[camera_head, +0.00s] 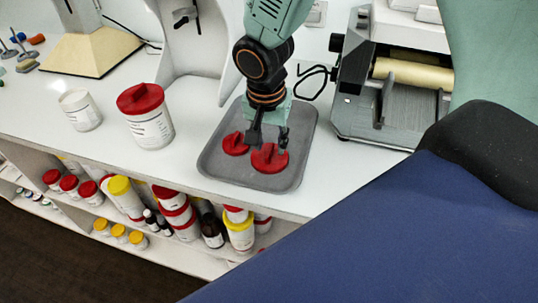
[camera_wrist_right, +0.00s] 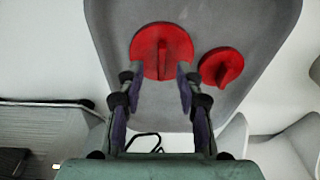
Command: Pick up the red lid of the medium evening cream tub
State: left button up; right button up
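Two round red lids with raised grip ridges lie on a grey tray (camera_head: 210,168). The larger red lid (camera_head: 266,163) is at the right in the head view, and it shows at the top middle of the right wrist view (camera_wrist_right: 160,42). The smaller red lid (camera_head: 234,145) lies beside it, also in the wrist view (camera_wrist_right: 222,67). My right gripper (camera_head: 269,145) points down at the larger lid. Its fingers (camera_wrist_right: 158,82) are open, one on each side of the ridge line; I cannot tell whether they touch the lid. My left gripper is not in view.
A white tub with a red lid (camera_head: 150,125) and a smaller open white tub (camera_head: 82,112) stand left of the tray. A grey roller machine (camera_head: 385,110) stands to the right. Shelves below hold several jars and bottles. The counter in front of the machine is clear.

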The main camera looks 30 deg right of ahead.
aim_at(270, 155)
notch_tip(270, 155, down, 2)
jog(key=shift+d+f, duration=0.1)
jog(key=shift+w+d+f, duration=0.15)
jog(key=shift+w+f, duration=0.15)
jog(key=shift+w, duration=0.1)
jog(key=shift+s+r, duration=0.2)
jog(key=shift+s, duration=0.05)
jog(key=c, duration=0.4)
jog(key=shift+w+f, duration=0.1)
jog(key=shift+w, duration=0.05)
grip_shut()
